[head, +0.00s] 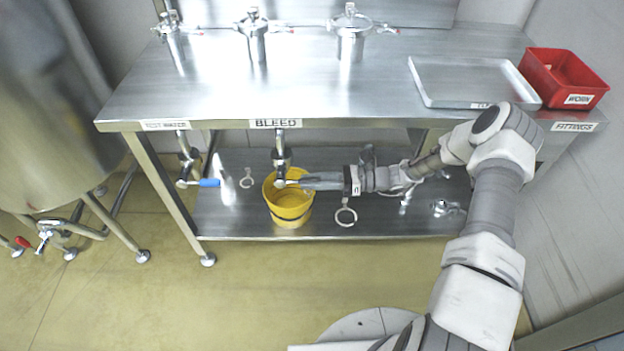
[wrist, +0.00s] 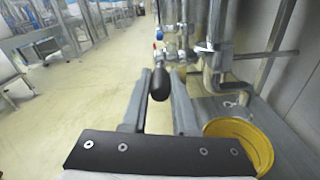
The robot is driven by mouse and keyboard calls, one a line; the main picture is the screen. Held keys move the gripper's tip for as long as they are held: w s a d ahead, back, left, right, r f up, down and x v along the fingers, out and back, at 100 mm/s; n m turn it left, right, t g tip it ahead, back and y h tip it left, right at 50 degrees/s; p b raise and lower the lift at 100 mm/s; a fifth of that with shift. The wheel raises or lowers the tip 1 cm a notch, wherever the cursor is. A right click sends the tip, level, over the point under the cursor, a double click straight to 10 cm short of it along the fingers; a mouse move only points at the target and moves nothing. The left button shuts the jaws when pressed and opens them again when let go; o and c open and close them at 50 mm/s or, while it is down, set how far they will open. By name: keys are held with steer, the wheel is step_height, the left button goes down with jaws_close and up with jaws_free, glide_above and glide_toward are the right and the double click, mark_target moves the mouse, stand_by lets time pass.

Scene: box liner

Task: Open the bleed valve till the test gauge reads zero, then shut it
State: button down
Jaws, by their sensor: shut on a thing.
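The bleed valve (head: 281,158) hangs under the bench front, below the BLEED label (head: 275,123). My gripper (head: 288,182) reaches in from the right at its lower end. In the wrist view my gripper (wrist: 161,76) has its two fingers on either side of a dark rounded handle grip (wrist: 160,86), and is shut on it. In the head view my fingers largely hide the handle. A yellow bucket (head: 289,212) stands below the valve on the lower shelf; it also shows in the wrist view (wrist: 243,140). I cannot make out a test gauge or its reading.
A blue-handled valve (head: 208,183) hangs left under the TEST WATER label (head: 166,125). Rings and small fittings lie on the lower shelf (head: 330,225). On the bench top are clamped housings (head: 351,42), a grey tray (head: 440,97) and a red bin (head: 540,92). The floor in front is clear.

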mark_target(310, 179)
steer(key=r+h+p, duration=0.3)
steer(key=p, duration=0.3)
steer(key=shift+a+r, duration=0.1)
steer(key=shift+a, duration=0.1)
steer(key=h+p, duration=0.1)
steer(key=r+h+p, duration=0.1)
steer(key=h+p, duration=0.1)
steer(key=shift+a+r, duration=0.2)
steer(key=shift+a, duration=0.2)
steer(key=shift+a+r+h+p, duration=0.15)
steer(key=shift+a+h+p, duration=0.1)
steer(key=shift+h+p, duration=0.5)
steer(key=c, duration=0.7)
jaws_free()
